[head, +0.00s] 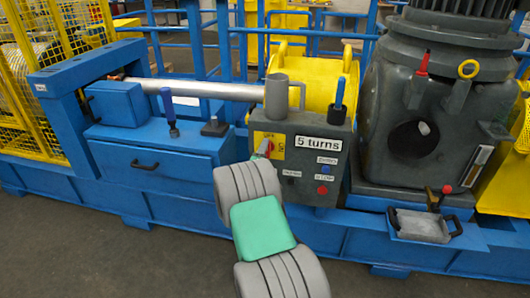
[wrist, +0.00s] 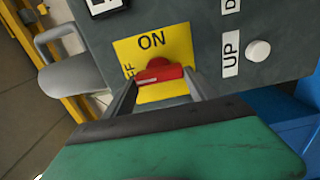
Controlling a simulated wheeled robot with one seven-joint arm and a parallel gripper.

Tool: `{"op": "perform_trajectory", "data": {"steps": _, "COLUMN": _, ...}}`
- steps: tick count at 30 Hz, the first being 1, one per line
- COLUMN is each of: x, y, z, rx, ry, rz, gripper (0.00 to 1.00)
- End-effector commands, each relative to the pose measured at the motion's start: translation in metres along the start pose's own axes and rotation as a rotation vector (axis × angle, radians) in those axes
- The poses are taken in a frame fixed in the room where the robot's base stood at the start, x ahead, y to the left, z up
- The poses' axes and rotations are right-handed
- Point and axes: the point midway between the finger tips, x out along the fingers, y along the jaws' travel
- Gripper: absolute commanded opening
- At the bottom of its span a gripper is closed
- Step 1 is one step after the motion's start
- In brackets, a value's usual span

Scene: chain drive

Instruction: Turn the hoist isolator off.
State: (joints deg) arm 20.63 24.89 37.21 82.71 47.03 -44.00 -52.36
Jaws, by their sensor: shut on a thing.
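The hoist isolator is a red handle (wrist: 160,72) on a yellow plate (wrist: 190,40) with the word ON above it and OFF at its left, partly cut by my finger, in the wrist view. The handle's bar lies roughly across the plate, left to right; I cannot tell which end is its pointer. My gripper (wrist: 160,82) is shut on the handle, one finger at each end. In the head view the yellow plate (head: 277,139) sits at the upper left of the grey control box (head: 318,182), and my arm covers part of the handle.
A grey mug (head: 277,97) and a blue-handled tool (head: 339,97) stand on top of the box. A "5 turns" label (head: 317,144) and several buttons are on its face. The floor in front is clear.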

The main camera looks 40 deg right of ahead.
Motion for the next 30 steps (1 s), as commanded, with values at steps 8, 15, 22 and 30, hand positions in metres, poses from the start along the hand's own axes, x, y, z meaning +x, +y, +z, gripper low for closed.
{"op": "perform_trajectory", "data": {"steps": 8, "x": -0.0001, "y": -0.0003, "z": -0.0012, "rx": -0.032, "ry": 0.002, "rz": 0.0, "gripper": 0.25}}
{"op": "perform_trajectory", "data": {"steps": 15, "x": -0.0002, "y": -0.0003, "z": -0.0013, "rx": -0.032, "ry": 0.002, "rz": 0.0, "gripper": 0.25}}
{"op": "perform_trajectory", "data": {"steps": 22, "x": 0.0, "y": -0.0002, "z": -0.0005, "rx": -0.032, "ry": 0.001, "rz": 0.0, "gripper": 0.79}}
{"op": "perform_trajectory", "data": {"steps": 30, "x": 0.0002, "y": -0.0001, "z": 0.0003, "rx": -0.031, "ry": 0.0, "rz": 0.0, "gripper": 0.87}}
